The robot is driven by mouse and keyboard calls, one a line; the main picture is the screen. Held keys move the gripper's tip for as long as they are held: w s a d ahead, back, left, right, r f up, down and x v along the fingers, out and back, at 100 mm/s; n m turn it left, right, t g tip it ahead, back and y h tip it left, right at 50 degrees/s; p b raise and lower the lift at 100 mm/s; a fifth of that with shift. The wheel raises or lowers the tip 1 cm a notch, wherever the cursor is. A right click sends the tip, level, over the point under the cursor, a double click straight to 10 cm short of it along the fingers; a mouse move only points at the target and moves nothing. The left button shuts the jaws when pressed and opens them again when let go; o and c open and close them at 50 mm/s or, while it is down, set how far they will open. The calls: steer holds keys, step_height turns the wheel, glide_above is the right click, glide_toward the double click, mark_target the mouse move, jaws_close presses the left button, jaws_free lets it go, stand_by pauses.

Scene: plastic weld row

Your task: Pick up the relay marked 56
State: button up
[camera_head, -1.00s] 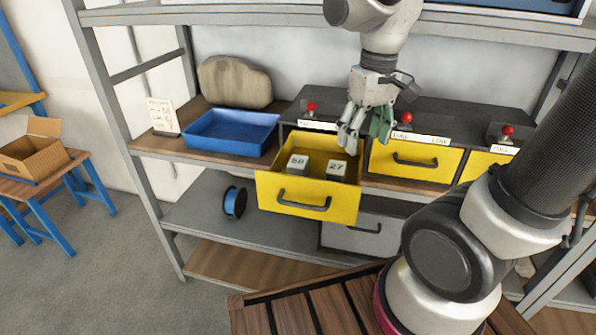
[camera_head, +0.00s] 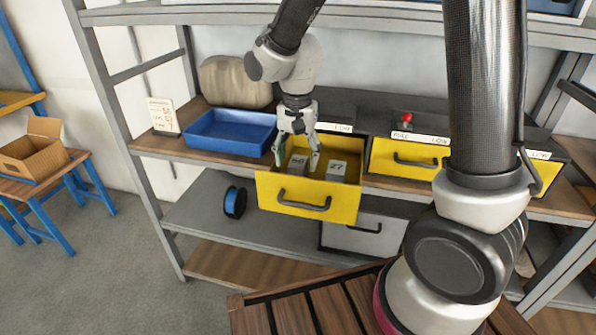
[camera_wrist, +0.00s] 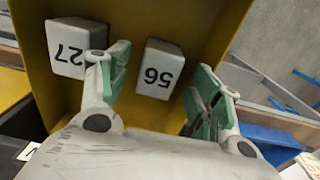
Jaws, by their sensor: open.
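The relay marked 56 (camera_head: 299,166) is a small light-grey block in the left part of the open yellow drawer (camera_head: 345,205). In the wrist view, the relay marked 56 (camera_wrist: 160,66) shows its number upside down, between my two green-padded fingers. My gripper (camera_head: 297,160) is open and points down over this relay. In the wrist view my gripper (camera_wrist: 158,78) is empty, one finger on each side of the relay's outline. Whether the fingers touch it I cannot tell. The relay marked 27 (camera_head: 336,169) lies to its right in the same drawer.
In the wrist view the relay marked 27 (camera_wrist: 74,45) is close beside my left finger. A blue tray (camera_head: 231,136) stands left of the drawer. Shut yellow drawers (camera_head: 408,161) are to the right. The upper shelf (camera_head: 400,28) runs above my gripper.

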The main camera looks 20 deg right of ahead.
mark_target(298, 161)
step_height(298, 161, down, 4)
steer(key=shift+w+d+f, duration=0.1)
steer(key=shift+d+f, duration=0.05)
steer(key=c, duration=1.2)
